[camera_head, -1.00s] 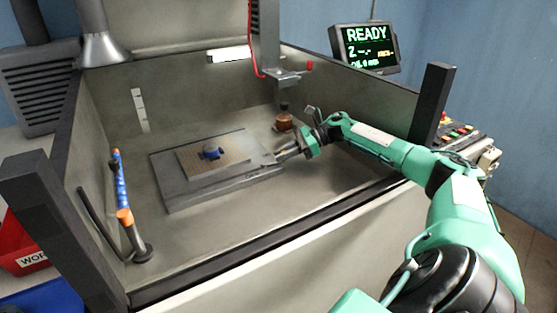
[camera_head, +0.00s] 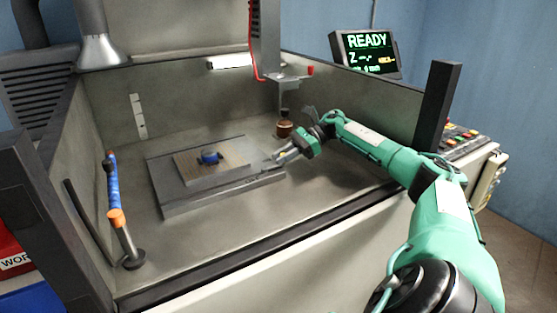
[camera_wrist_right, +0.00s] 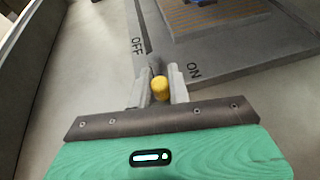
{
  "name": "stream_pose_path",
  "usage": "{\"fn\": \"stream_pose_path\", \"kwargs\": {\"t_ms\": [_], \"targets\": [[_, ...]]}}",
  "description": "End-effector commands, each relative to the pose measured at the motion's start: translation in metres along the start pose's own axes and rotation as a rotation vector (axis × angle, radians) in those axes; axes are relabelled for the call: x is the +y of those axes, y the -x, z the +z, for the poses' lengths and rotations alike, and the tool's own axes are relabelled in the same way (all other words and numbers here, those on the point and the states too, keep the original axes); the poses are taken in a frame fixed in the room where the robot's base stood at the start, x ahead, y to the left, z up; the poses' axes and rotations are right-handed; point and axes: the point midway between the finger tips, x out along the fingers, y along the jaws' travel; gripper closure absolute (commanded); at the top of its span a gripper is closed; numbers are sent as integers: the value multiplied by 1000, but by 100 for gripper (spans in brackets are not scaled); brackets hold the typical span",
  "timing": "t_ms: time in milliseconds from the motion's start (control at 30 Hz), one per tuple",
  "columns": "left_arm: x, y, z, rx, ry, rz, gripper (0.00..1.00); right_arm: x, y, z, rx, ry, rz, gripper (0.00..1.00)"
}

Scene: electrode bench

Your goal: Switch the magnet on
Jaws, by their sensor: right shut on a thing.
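The magnet is a flat grey block (camera_head: 185,200) on the tank floor, with a thin plate and a blue piece on it. In the right wrist view, the block's edge (camera_wrist_right: 222,66) carries OFF and ON lettering, OFF to the left and ON to the right. A short handle with a yellow end (camera_wrist_right: 159,88) sticks out from this edge between the two words. My right gripper (camera_head: 277,158) is at the block's right end. In the right wrist view, its fingers (camera_wrist_right: 160,86) are shut on the handle from both sides. My left gripper is not in view.
Tank walls surround the block, with a front rim (camera_head: 260,231). A copper-coloured electrode (camera_head: 284,129) hangs beyond my right gripper. A blue and orange nozzle (camera_head: 115,192) stands at the left. The monitor (camera_head: 366,50) reads READY. The floor in front of the block is clear.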

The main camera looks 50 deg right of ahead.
Motion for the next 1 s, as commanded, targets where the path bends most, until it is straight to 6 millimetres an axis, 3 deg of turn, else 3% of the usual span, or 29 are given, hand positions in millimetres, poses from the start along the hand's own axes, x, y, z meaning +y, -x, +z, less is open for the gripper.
{"fn": "stream_pose_path", "kwargs": {"t_ms": [600, 633, 700, 1000], "targets": [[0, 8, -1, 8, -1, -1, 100, 1, 3, -2, 1, 2, 5, 100], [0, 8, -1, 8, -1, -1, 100, 1, 3, -2, 1, 2, 5, 76], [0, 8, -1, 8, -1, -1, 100, 1, 3, -2, 1, 2, 5, 62], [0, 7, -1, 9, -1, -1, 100, 1, 4, -1, 0, 2, 5, 61]]}}
